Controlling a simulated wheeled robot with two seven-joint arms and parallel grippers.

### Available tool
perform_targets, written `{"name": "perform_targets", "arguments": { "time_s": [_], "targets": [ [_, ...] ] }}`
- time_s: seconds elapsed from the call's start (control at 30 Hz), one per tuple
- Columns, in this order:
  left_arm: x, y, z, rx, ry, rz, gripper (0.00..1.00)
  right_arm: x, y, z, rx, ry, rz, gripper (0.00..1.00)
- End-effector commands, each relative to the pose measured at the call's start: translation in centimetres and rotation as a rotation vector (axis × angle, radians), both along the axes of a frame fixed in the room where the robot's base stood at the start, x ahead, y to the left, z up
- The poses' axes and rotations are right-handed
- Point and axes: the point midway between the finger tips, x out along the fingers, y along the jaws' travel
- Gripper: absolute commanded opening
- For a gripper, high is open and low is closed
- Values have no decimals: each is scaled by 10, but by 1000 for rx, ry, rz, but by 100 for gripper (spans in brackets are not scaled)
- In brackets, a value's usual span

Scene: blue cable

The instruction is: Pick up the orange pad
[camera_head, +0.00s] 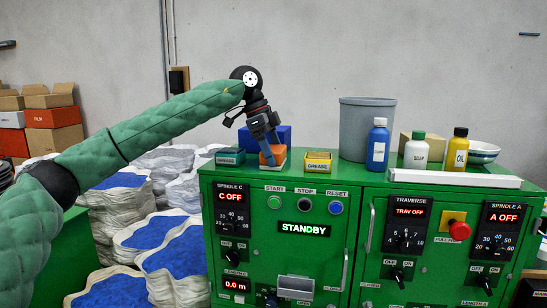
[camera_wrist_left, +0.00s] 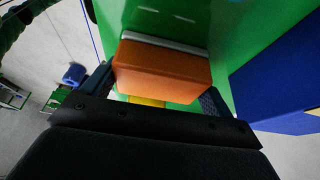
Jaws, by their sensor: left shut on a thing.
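The orange pad (camera_head: 273,155) is a small block on top of the green machine cabinet, at the left end of its top in the head view. My left gripper (camera_head: 268,150) reaches down over it from above, partly hiding it. In the left wrist view the orange pad (camera_wrist_left: 163,72) sits between the two fingers of my left gripper (camera_wrist_left: 158,92), which is shut on it. I cannot tell whether the pad is clear of the surface beneath it. My right gripper is in neither view.
A blue box (camera_head: 272,136) stands right behind the pad. A green tin (camera_head: 230,157) is to its left and a yellow grease tin (camera_head: 318,162) to its right. Farther right are a grey bucket (camera_head: 366,128), bottles (camera_head: 378,146) and a white bar (camera_head: 455,178).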

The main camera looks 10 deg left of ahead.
Motion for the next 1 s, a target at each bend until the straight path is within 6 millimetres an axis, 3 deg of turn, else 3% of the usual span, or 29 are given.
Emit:
{"name": "perform_targets", "arguments": {
  "time_s": [0.17,0.33,0.43,0.73,1.0],
  "targets": [
    [0,0,4,-1,-1,0,61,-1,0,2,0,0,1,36],
    [0,0,26,-1,-1,-1,61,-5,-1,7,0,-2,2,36],
    [0,-1,48,-1,-3,-1,61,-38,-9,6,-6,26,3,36],
    [-16,-64,80,1,-3,-4,61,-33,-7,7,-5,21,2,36],
    [-26,-101,103,0,-1,-2,61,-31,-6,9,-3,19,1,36]
  ]
}}
